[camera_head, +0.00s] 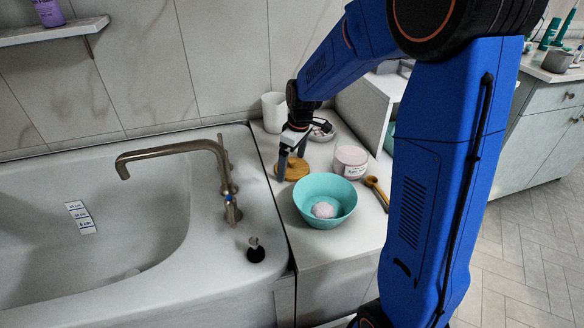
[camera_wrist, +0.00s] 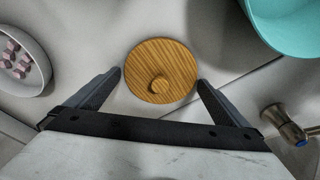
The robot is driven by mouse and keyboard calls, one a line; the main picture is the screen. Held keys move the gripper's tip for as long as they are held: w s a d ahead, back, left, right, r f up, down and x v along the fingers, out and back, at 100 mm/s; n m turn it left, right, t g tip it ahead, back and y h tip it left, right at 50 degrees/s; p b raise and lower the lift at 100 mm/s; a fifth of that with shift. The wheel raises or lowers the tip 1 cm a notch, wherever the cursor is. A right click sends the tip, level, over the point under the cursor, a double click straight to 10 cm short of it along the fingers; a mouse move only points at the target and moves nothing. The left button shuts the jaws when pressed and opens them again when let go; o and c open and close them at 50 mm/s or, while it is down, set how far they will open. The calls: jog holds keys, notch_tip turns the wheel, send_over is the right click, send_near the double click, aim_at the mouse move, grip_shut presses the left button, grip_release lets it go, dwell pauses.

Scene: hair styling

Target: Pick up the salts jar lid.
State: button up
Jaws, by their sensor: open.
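The salts jar lid (camera_wrist: 152,62) is a round wooden disc with a small knob. It lies knob up on the white counter. It also shows in the head view (camera_head: 293,170), partly hidden behind my gripper. My gripper (camera_wrist: 160,77) is open and points down over the lid, with one finger on either side of it in the wrist view. It holds nothing. In the head view, my gripper (camera_head: 290,172) stands right at the lid; I cannot tell whether the fingers touch it. The pink salts jar (camera_head: 350,162) stands open to the right of the lid.
A teal bowl (camera_head: 341,192) with a pale mound inside stands in front of the lid. A wooden scoop (camera_head: 375,187) lies right of it. Behind are a white cup (camera_head: 273,112) and a small dish (camera_wrist: 35,48) with pink pieces. The bathtub faucet (camera_head: 190,146) is at left.

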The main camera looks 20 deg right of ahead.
jog(key=c, duration=0.7)
